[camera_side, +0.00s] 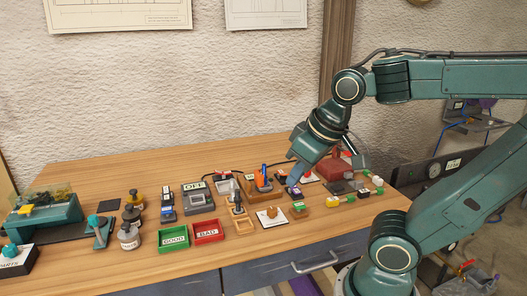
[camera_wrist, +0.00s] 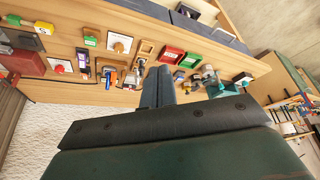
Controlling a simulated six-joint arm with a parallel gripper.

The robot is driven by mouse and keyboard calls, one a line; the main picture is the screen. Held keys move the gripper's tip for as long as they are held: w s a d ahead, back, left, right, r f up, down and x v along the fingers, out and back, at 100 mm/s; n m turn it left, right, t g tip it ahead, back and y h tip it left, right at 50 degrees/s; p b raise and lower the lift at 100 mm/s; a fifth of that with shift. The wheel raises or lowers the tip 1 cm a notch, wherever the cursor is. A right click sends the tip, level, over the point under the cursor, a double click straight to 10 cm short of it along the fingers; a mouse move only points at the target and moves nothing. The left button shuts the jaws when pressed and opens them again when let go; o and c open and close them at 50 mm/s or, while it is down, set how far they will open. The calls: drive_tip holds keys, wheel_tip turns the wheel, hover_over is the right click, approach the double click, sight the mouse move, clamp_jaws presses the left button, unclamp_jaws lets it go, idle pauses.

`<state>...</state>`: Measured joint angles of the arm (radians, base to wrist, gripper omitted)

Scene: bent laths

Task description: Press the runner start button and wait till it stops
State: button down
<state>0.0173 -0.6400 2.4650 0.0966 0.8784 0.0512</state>
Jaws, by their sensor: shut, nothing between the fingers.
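My gripper (camera_side: 293,184) is shut and empty, pointing down over the back middle of the bench. In the wrist view its fingers (camera_wrist: 160,72) are together. Several button-like parts show, and I cannot tell which one starts the runner. One is a white plate with a red button (camera_wrist: 57,68), partly behind my gripper in the side view. Another is a white plate with an orange-brown knob (camera_side: 271,211). A small wooden block with a green top (camera_side: 299,207) stands to its right. A box with a teal knob (camera_side: 12,251) is at the far left. No runner is clearly identifiable.
A grey device reading OFF (camera_side: 195,190) stands left of my gripper. A green GOOD tray (camera_side: 173,248) and a red BAD tray (camera_side: 208,239) lie in front. Bare wood (camera_side: 130,170) is at the back left.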

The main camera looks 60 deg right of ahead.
drive_tip(key=w+d+f+m+g+h, duration=0.35)
drive_tip(key=w+d+m, duration=0.3)
drive_tip(key=d, duration=0.35)
drive_tip(key=m+g+h, duration=0.4)
drive_tip(key=m+g, duration=0.3)
drive_tip(key=m, duration=0.1)
hover_over(296, 206)
wheel_tip(296, 206, down, 8)
drive_tip(key=shift+r, duration=0.25)
drive_tip(key=shift+n+t+y, duration=0.25)
drive_tip(key=shift+f, duration=0.1)
drive_tip(key=shift+f, duration=4.3)
